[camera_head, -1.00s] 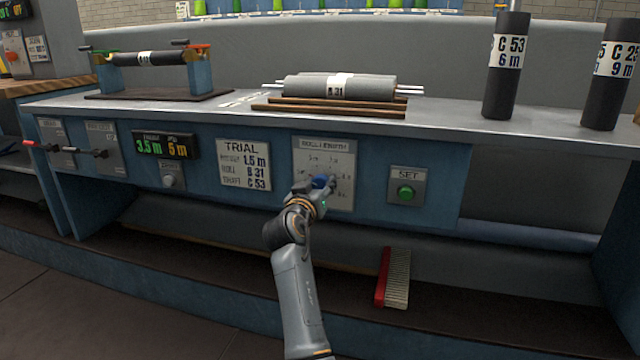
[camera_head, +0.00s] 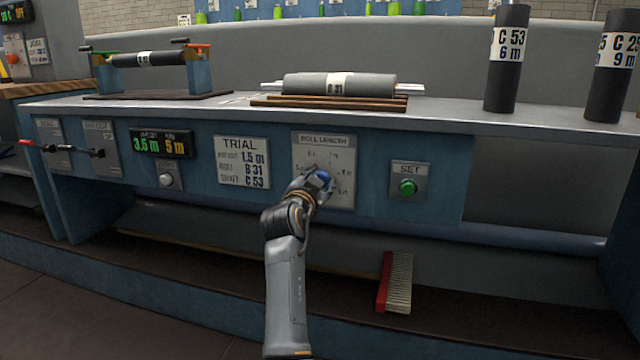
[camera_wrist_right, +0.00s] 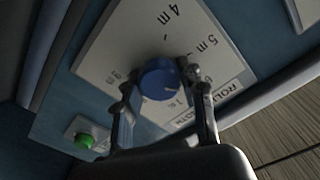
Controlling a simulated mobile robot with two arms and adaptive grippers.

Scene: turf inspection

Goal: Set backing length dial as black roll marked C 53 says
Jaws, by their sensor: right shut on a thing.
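The black roll marked C 53 (camera_head: 507,85) stands upright on the bench at the right; its label also reads 6 m. The dial plate titled ROLL LENGTH (camera_head: 341,145) is on the blue front panel, with metre marks around a blue knob (camera_head: 320,179). My right gripper (camera_wrist_right: 158,84) is shut on the blue knob, one finger on each side. In the right wrist view the knob (camera_wrist_right: 158,76) has a pale line pointing to the lower right, towards a mark I cannot read clearly. The 4 m and 5 m marks show there. My left gripper is not in view.
A SET plate with a green button (camera_head: 407,187) is right of the dial. A TRIAL card (camera_head: 242,162) reads 1.5 m, B 31, C 53. Another black roll (camera_head: 612,85), marked 9 m, stands at far right. A red-backed brush (camera_head: 396,283) is below.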

